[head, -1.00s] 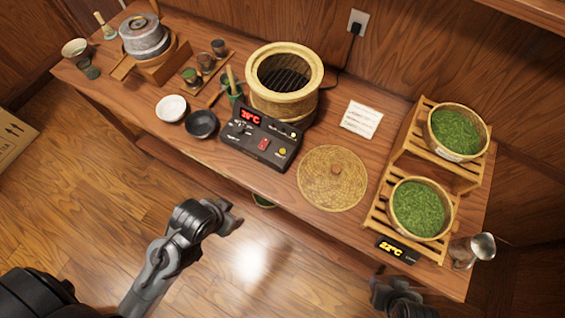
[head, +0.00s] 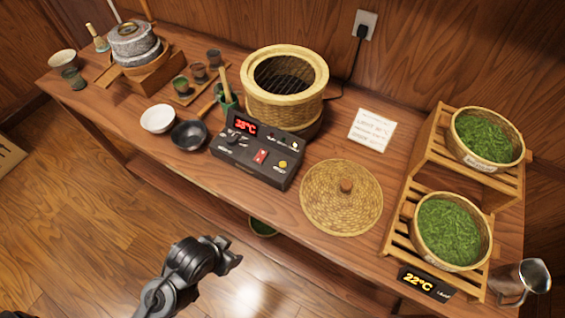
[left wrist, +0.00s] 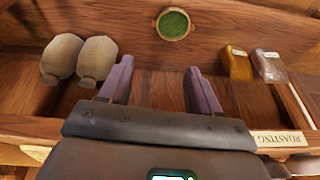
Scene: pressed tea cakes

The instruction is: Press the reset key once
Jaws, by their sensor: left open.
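The black control box (head: 244,149) stands on the table in front of the woven roaster (head: 285,100). It has a red display (head: 244,125) reading 38°C, small knobs, a red rocker switch (head: 260,157) and a round yellow button (head: 283,164). The key labels are too small to read, so I cannot tell which is the reset key. My left gripper (head: 232,256) is in front of the table, apart from the box and below it in the picture. In the left wrist view its two fingers (left wrist: 159,78) are spread and empty, facing a lower shelf. My right gripper is out of view.
A woven lid (head: 330,205) lies right of the box; a dark bowl (head: 188,136) and a green cup (head: 228,101) stand left. Racked tea baskets (head: 447,235) are at right. Sacks (left wrist: 95,60) and packets (left wrist: 268,66) sit on the lower shelf.

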